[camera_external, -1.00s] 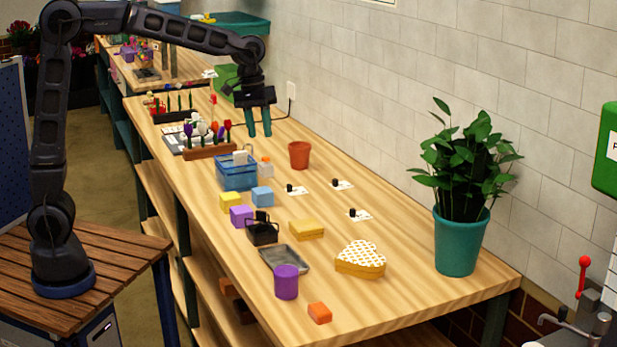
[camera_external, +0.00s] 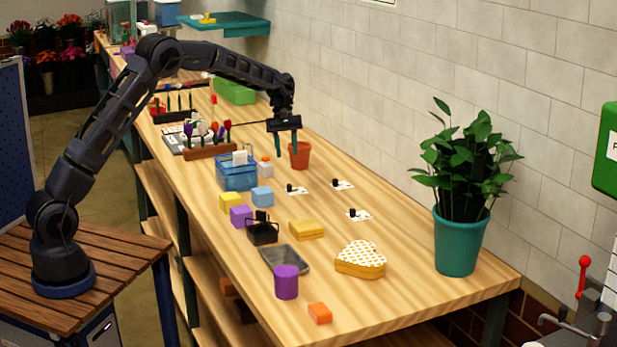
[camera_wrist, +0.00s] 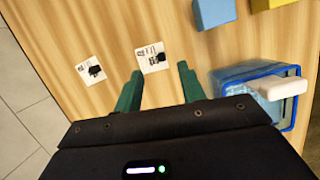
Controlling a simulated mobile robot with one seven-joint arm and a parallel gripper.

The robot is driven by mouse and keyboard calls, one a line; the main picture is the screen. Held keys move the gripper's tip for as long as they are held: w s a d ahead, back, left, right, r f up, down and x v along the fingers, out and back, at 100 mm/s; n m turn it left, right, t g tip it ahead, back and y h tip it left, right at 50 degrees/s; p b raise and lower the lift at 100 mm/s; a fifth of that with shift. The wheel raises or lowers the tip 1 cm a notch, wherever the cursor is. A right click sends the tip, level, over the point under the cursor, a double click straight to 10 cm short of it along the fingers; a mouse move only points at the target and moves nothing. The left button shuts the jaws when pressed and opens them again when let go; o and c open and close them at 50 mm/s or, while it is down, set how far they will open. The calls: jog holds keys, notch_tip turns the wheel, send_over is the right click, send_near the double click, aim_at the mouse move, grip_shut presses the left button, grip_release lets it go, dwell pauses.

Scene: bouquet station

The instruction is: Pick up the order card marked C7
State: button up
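Three white order cards, each with a small black piece on it, lie on the wooden table: a left card (camera_external: 299,192), a back right card (camera_external: 346,186) and a front right card (camera_external: 361,217). The wrist view shows two cards, one (camera_wrist: 147,64) just beyond the fingers and one (camera_wrist: 86,76) to its left. Their print is too small to read, so I cannot tell which is C7. My gripper (camera_external: 286,154) is open and empty, pointing down above the table, short of the cards. Its green fingers (camera_wrist: 160,85) show apart in the wrist view.
A terracotta pot (camera_external: 300,158) appears right beside my fingers. A blue basket (camera_external: 236,178) with a white block (camera_wrist: 282,88) stands left of the cards. A blue cube (camera_external: 262,197) and a yellow block (camera_external: 306,229) are nearby. A potted plant (camera_external: 455,245) stands far right.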

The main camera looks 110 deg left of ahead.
jog(key=shift+n, duration=0.3)
jog(key=x, duration=0.4)
jog(key=s+a+x, duration=0.1)
jog(key=x, duration=0.2)
jog(key=a+x, duration=0.1)
jog(key=x, duration=0.3)
jog(key=shift+s+f, duration=0.1)
jog(key=shift+f, duration=0.65)
grip_shut()
